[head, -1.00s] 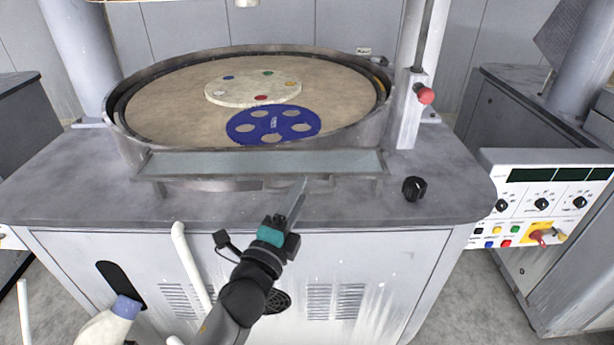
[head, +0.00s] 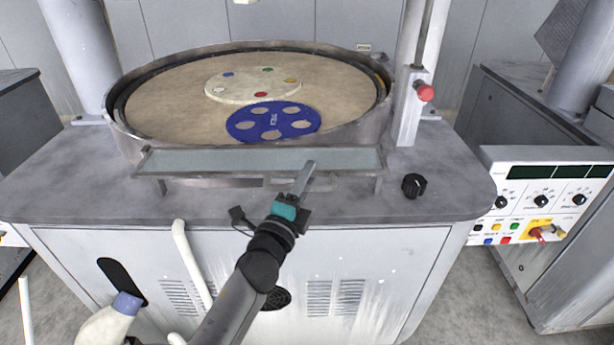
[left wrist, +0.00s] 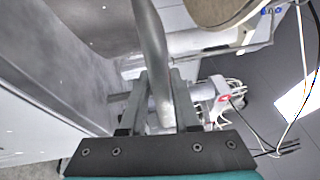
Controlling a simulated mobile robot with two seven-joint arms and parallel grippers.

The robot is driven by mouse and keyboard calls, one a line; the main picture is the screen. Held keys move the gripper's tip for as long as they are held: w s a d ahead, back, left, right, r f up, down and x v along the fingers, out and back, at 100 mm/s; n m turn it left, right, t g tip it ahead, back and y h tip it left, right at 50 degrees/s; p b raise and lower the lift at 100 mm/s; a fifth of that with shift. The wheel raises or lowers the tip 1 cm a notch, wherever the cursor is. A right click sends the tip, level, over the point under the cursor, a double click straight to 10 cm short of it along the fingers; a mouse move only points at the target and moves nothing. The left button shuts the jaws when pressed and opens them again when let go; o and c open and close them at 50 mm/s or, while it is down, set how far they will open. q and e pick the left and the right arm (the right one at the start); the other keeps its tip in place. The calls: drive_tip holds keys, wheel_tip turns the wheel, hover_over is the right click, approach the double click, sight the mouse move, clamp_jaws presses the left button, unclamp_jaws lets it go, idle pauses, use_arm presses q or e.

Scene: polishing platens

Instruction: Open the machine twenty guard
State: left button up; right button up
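The guard (head: 230,161) is a long, clear panel in a grey metal frame, lying low along the front of the round platen bowl on the middle machine. My left gripper (head: 307,172) is at the guard's front edge, right of its middle, with its fingers pointing up and away. In the left wrist view, a metal bar (left wrist: 152,45) runs between the two spread fingers of the left gripper (left wrist: 157,85). I cannot tell whether either finger touches the bar. My right gripper is not in view.
A blue carrier disc (head: 245,124) and a pale disc (head: 235,91) lie on the platen. A black knob (head: 413,186) stands on the worktop to the right. A post with a red knob (head: 425,93) rises behind it. A control panel (head: 540,190) is at right.

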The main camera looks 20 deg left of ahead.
use_arm(q)
drive_tip(key=shift+r, duration=0.2)
clamp_jaws()
